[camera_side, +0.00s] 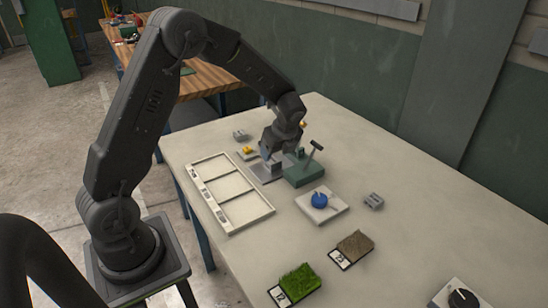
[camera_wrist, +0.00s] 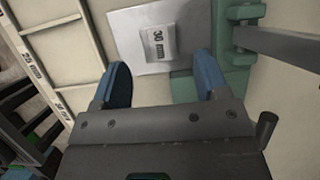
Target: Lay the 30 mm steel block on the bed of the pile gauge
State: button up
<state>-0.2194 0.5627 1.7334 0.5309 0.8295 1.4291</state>
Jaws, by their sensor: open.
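The 30 mm steel block (camera_wrist: 158,42), a grey block with a "30 mm" label, lies on the flat light-grey bed (camera_wrist: 126,28) of the pile gauge. The gauge's green body (camera_wrist: 236,82) stands just right of the bed, with a grey bar reaching out to the right. In the side view, the green gauge (camera_side: 303,172) and the edge of its bed (camera_side: 264,175) show beneath my wrist. My gripper (camera_wrist: 163,80) is open. Its two blue fingers are spread apart on the near side of the block, with no visible contact. In the side view, my gripper (camera_side: 272,154) is partly hidden by my wrist.
A white compartment tray (camera_side: 262,211) with size labels lies left of the gauge. A yellow-topped piece (camera_side: 247,152) and a grey piece (camera_side: 240,134) are behind. A blue knob on a white plate (camera_side: 335,211), a grey block (camera_side: 374,201) and turf samples (camera_side: 298,281) (camera_side: 352,248) are nearer.

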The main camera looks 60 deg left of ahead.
jog(key=s+d+r+n+t+h, duration=0.1)
jog(key=s+d+r+n, duration=0.35)
jog(key=r, duration=0.35)
jog(key=s+d+r+n+t+h, duration=0.1)
jog(key=s+d+r+n+t, duration=0.1)
jog(key=s+d+r+n, duration=0.5)
jog(key=s+d+r+n+t+h, duration=0.1)
jog(key=s+d+n, duration=0.1)
jog(key=s, duration=0.4)
jog(key=s+d+r+n+t+h, duration=0.1)
jog(key=s+d+r+n, duration=0.1)
jog(key=s+d+n, duration=0.1)
jog(key=s+n, duration=0.1)
jog(key=s, duration=0.1)
jog(key=shift+s+d+r+t, duration=0.2)
jog(key=shift+s+r+t, duration=0.05)
jog(key=shift+s+t, duration=0.1)
